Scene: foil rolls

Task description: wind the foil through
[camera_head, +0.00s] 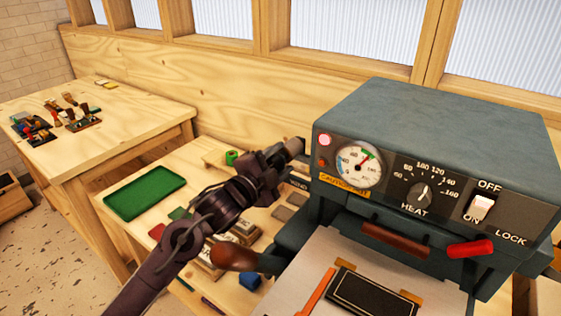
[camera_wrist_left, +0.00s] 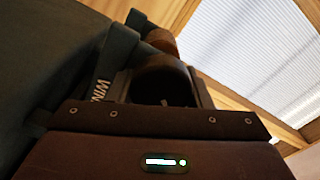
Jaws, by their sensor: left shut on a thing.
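The blue-grey foil press (camera_head: 440,115) stands at the right, with a gauge, a heat dial and a switch on its front. My left gripper (camera_head: 284,158) is at the press's left side, shut on a small brown winding knob (camera_head: 295,146). In the left wrist view the knob (camera_wrist_left: 162,42) shows just beyond my dark fingers (camera_wrist_left: 163,88), beside a bracket (camera_wrist_left: 113,62) lettered "WIN", the rest hidden. The fingers' contact with the knob is partly hidden. I cannot make out the foil itself. My right gripper is not in view.
A black gold-edged cover (camera_head: 372,292) lies on the press's pale bed (camera_head: 320,255). A brown lever handle (camera_head: 235,257) sticks out left below my arm. A green tray (camera_head: 145,192) and small blocks are on the bench. Another table (camera_head: 110,120) stands at the left.

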